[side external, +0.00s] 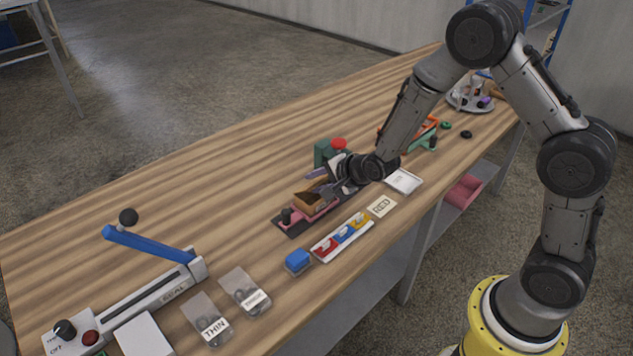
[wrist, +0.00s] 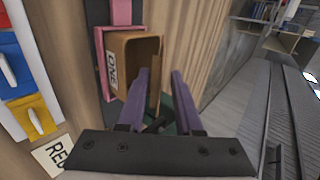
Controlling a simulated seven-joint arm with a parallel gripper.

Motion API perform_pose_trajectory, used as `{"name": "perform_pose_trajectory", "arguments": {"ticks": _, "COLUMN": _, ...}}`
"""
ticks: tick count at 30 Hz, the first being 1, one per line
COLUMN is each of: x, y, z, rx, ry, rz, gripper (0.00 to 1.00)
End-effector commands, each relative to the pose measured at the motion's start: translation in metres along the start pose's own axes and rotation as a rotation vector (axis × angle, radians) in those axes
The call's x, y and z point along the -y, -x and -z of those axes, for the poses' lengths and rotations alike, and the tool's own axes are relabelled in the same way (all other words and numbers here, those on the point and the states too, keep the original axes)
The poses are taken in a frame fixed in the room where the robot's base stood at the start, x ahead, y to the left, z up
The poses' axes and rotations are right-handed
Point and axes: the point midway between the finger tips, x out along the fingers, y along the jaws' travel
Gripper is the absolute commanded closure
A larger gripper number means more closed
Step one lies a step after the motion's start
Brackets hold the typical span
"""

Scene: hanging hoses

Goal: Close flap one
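A small brown box (wrist: 139,62) labelled ONE stands in a pink holder (wrist: 100,68) in the wrist view. Its open side faces right, and a narrow brown flap (wrist: 154,84) stands out at its right edge. In the side view the box (side external: 309,201) sits on the pink and dark base (side external: 290,222). My gripper (wrist: 160,78) has two purple fingers, spread apart, beside the box's open side. The flap's edge appears in the gap between the fingers; contact cannot be told. In the side view my gripper (side external: 324,181) is low over the base, just behind the box.
A white tray with red, blue and yellow pieces (side external: 343,237) and a RED card (side external: 382,206) lie in front. A green block with a red knob (side external: 338,144) stands behind. A blue lever (side external: 150,244) is at the left. The table's back left is clear.

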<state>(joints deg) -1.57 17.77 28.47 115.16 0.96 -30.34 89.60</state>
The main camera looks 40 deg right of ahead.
Motion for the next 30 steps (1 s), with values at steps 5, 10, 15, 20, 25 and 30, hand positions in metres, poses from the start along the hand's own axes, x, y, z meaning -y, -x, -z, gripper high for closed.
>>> {"name": "perform_pose_trajectory", "arguments": {"ticks": 5, "x": 0.0, "y": -0.0034, "z": 0.0, "rx": 0.0, "ry": 0.0, "rz": 0.0, "gripper": 0.66}}
{"name": "perform_pose_trajectory", "arguments": {"ticks": 10, "x": 0.0, "y": -0.0032, "z": 0.0, "rx": 0.0, "ry": 0.0, "rz": 0.0, "gripper": 0.66}}
{"name": "perform_pose_trajectory", "arguments": {"ticks": 15, "x": 0.0, "y": -0.003, "z": 0.0, "rx": 0.0, "ry": 0.0, "rz": 0.0, "gripper": 0.97}}
{"name": "perform_pose_trajectory", "arguments": {"ticks": 20, "x": 0.0, "y": -0.0029, "z": -0.0001, "rx": 0.0, "ry": 0.0, "rz": 0.0, "gripper": 1.0}}
{"name": "perform_pose_trajectory", "arguments": {"ticks": 25, "x": 0.0, "y": -0.0029, "z": -0.0001, "rx": 0.0, "ry": 0.0, "rz": 0.0, "gripper": 1.0}}
{"name": "perform_pose_trajectory", "arguments": {"ticks": 30, "x": 0.0, "y": -0.0029, "z": -0.0001, "rx": 0.0, "ry": 0.0, "rz": 0.0, "gripper": 1.0}}
